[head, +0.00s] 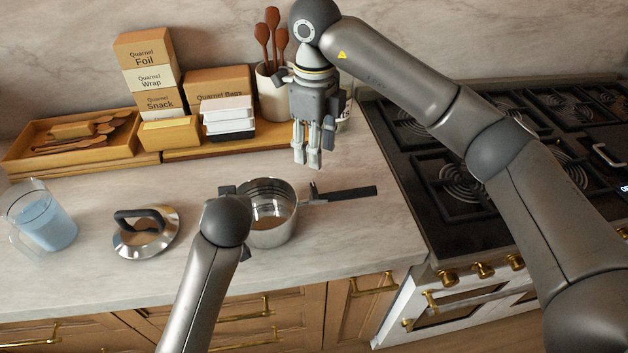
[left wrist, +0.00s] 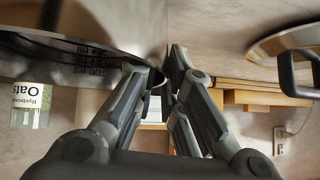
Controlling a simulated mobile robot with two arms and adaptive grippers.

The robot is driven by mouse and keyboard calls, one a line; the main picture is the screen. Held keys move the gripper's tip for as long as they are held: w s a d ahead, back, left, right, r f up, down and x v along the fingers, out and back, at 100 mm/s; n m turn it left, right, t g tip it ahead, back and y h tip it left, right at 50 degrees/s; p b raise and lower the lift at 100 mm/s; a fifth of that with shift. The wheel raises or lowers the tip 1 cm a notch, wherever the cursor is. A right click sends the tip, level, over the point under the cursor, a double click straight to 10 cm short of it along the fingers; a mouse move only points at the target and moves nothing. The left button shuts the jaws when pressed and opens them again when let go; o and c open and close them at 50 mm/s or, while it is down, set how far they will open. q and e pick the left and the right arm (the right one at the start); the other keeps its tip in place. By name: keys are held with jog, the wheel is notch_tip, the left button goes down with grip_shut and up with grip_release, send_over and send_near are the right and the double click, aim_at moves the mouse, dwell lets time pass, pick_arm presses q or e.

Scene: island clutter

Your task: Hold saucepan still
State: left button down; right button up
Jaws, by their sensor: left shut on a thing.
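The steel saucepan (head: 270,228) stands upright on the marble counter, its dark handle (head: 345,195) pointing right toward the stove. My left gripper is mostly hidden behind its own wrist in the head view, at the pan's left side. In the left wrist view my left gripper (left wrist: 163,85) is shut on the wall of the saucepan (left wrist: 110,22), which fills the upper left. My right gripper (head: 306,163) hangs fingers down above the counter, behind the pan and apart from it. Nothing shows in its fingers, and their gap is unclear.
A lid (head: 145,240) with a dark handle and a jug of blue liquid (head: 45,220) stand left of the pan. Boxes (head: 150,75), a utensil tray (head: 70,140) and a spoon crock (head: 270,95) line the back. The stove (head: 455,215) is on the right.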

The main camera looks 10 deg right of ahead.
aim_at(314, 189)
jog(key=shift+c, duration=1.1)
jog(key=shift+s+a+f+m, duration=0.1)
jog(key=shift+s+f+m, duration=0.05)
jog(key=shift+f+m, duration=1.55)
jog(key=shift+s+f+m, duration=0.2)
jog(key=shift+f+m, duration=1.3)
jog(key=shift+m, duration=0.25)
jog(key=shift+s+a+f+m, duration=0.1)
jog(key=shift+s+f+m, duration=0.05)
jog(key=shift+f+m, duration=1.55)
jog(key=shift+r, duration=0.1)
grip_shut()
jog(key=shift+s, duration=0.1)
